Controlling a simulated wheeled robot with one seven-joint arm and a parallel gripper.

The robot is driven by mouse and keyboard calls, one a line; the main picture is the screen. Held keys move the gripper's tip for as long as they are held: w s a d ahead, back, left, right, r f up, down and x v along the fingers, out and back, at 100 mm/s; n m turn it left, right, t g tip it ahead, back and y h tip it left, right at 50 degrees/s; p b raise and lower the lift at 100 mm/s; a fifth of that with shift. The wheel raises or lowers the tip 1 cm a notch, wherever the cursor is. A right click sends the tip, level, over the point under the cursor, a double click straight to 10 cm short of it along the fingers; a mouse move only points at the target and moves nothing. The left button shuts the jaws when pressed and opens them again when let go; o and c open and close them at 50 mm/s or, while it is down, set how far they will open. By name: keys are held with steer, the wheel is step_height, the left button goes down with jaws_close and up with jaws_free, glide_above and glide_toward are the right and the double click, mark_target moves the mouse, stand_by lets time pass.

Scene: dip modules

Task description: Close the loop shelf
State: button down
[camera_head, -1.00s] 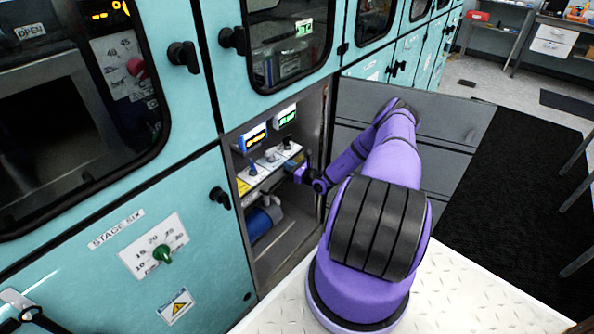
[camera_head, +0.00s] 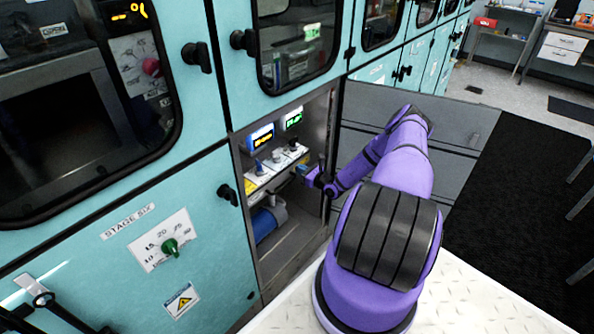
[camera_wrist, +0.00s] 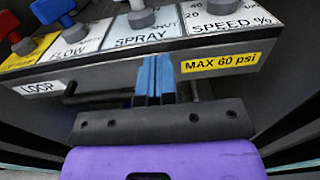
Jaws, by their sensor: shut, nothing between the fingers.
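The loop shelf (camera_head: 271,172) sits inside the open compartment in the teal cabinet, under two small lit displays. In the wrist view its grey front edge (camera_wrist: 112,77) carries a LOOP label and a yellow MAX 60 psi label. Its top has knobs and labels reading FLOW, SPRAY and SPEED %. My gripper (camera_head: 303,170) is at the right part of the shelf front. In the wrist view the blue fingertips (camera_wrist: 154,68) are together and empty, just in front of the shelf edge or against it; I cannot tell which. A dark handle bar shows partly at left, behind the gripper.
A blue cylinder (camera_head: 268,222) lies below the shelf in the compartment. The open grey compartment door (camera_head: 450,125) stands right, behind my arm. Cabinet doors with black handles surround the opening. A dark floor mat (camera_head: 510,200) lies at right.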

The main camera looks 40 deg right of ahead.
steer(key=s, duration=1)
steer(key=shift+s+d, duration=0.25)
steer(key=shift+d, duration=0.2)
steer(key=shift+s, duration=0.15)
